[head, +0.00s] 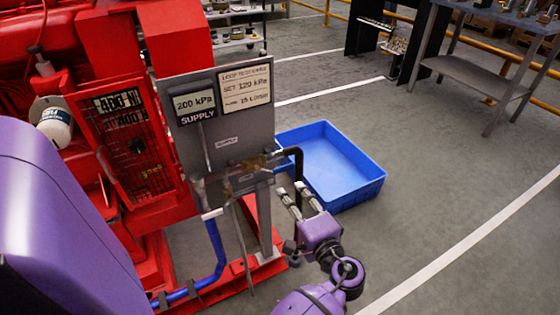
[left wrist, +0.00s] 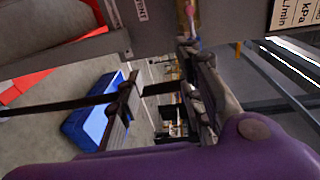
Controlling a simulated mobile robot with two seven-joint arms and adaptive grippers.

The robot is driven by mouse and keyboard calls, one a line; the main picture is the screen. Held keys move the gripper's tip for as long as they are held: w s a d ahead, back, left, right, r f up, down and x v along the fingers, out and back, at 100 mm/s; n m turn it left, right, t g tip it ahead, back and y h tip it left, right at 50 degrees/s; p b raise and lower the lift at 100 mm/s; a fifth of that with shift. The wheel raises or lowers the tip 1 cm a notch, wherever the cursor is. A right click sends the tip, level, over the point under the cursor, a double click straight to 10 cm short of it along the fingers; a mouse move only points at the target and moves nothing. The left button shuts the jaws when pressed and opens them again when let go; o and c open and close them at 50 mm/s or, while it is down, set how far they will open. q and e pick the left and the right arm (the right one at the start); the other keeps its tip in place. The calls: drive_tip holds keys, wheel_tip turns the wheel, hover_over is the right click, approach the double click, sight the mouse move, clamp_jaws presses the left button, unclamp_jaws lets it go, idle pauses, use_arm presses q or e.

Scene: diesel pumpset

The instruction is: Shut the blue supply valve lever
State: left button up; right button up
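A blue hose (head: 216,245) runs down from the fittings' left end. I cannot make out a clearly blue lever among the fittings. My left gripper (head: 297,196) is right of and below the fittings, apart from them, with its two fingers spread and nothing seen between them. In the left wrist view a grey finger (left wrist: 204,85) shows close up. My right gripper is not in view.
A black pipe (head: 298,168) bends down close to my left gripper. A blue tray (head: 345,162) is on the floor behind it and shows in the left wrist view (left wrist: 88,108). The red machine (head: 135,150) fills the left. Open floor lies to the right.

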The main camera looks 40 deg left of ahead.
sight(284, 169)
use_arm(q)
drive_tip(key=shift+y, duration=0.6)
drive_tip(key=w+a+r, duration=0.2)
drive_tip(key=a+r, duration=0.1)
drive_tip(key=w+a+r, duration=0.1)
drive_tip(key=a, duration=0.1)
drive_tip(key=shift+w+a+r, duration=0.25)
drive_tip(key=shift+r, duration=0.05)
drive_tip(key=shift+w+a, duration=0.2)
drive_tip(key=shift+a, duration=0.35)
drive_tip(key=shift+w+a+n, duration=0.1)
drive_tip(key=shift+n, duration=0.2)
drive_tip(key=c, duration=0.8)
clamp_jaws()
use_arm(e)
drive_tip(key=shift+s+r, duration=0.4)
